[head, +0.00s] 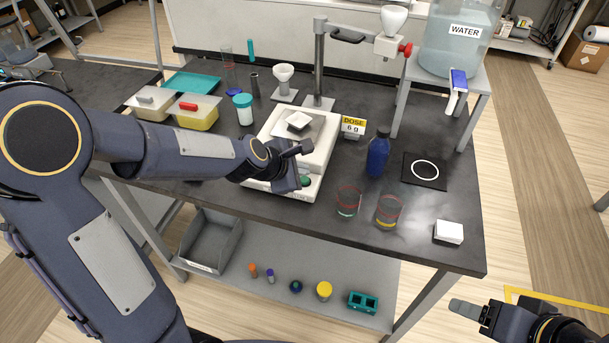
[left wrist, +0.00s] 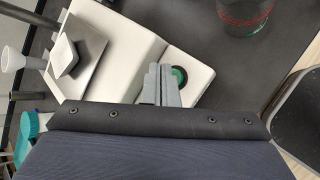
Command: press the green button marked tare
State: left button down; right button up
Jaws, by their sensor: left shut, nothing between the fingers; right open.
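The white scale (head: 322,150) stands on the dark bench, with a metal pan and a small white dish (head: 299,121) on it. The green button (head: 305,181) is on the scale's front face, partly hidden by my left gripper in the head view. My left gripper (head: 300,165) is shut and empty, right at the button. In the left wrist view the shut fingers (left wrist: 160,85) lie beside the green button (left wrist: 179,76) and cover part of it; I cannot tell whether they touch. My right gripper (head: 472,311) is open and empty, off the bench's front right.
A yellow "DOSE 6 g" sign (head: 353,126), a blue bottle (head: 378,153) and two glass beakers (head: 348,200) stand right of the scale. A stand (head: 318,60) rises behind it. A white box (head: 448,232) lies near the right edge. Tubs and a teal tray (head: 191,83) are at left.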

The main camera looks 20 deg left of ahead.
pick_arm(q)
notch_tip(320, 180, up, 5)
jog(key=p, duration=0.5)
dwell(0.4)
jog(key=s+a+r+m+h, duration=0.1)
jog(key=s+r+m, duration=0.2)
jog(key=s+m, duration=0.25)
jog(key=s+a+r+m, duration=0.2)
jog(key=s+r+m, duration=0.2)
jog(key=s, duration=0.3)
jog(key=s+a+f+m+g, duration=0.1)
jog(key=s+m, duration=0.4)
jog(key=s, duration=0.2)
jog(key=s+a+m+g+y, duration=0.1)
jog(key=s+m, duration=0.4)
jog(key=s, duration=0.2)
jog(key=shift+s+f+m+g, duration=0.2)
jog(key=shift+f+m+g, duration=0.1)
jog(key=shift+f+m, duration=0.1)
